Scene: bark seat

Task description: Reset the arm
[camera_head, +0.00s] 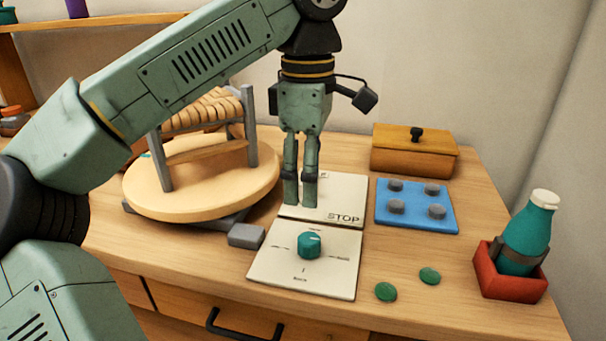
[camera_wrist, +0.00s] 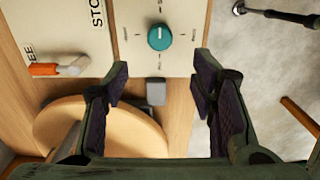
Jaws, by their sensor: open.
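My gripper (camera_head: 300,200) points down over the white panel marked STOP (camera_head: 345,207), its fingers in front of part of that panel. In the wrist view my gripper (camera_wrist: 161,72) shows two dark fingers apart with nothing between them. A teal knob (camera_head: 309,245) sits on the nearer white panel (camera_head: 270,272); it also shows in the wrist view (camera_wrist: 160,37), beyond the fingertips. An orange lever with a pale tip (camera_wrist: 45,70) lies on the STOP panel in the wrist view; my fingers appear to hide it in the head view.
A round wooden turntable (camera_head: 200,204) bears a small slatted seat (camera_head: 205,108) at left. A grey block (camera_head: 246,236) sits beside it. At right are a wooden box (camera_head: 414,158), blue pegged tray (camera_head: 443,221), green discs (camera_head: 386,292) and a teal bottle (camera_head: 527,235) in a red holder (camera_head: 510,288).

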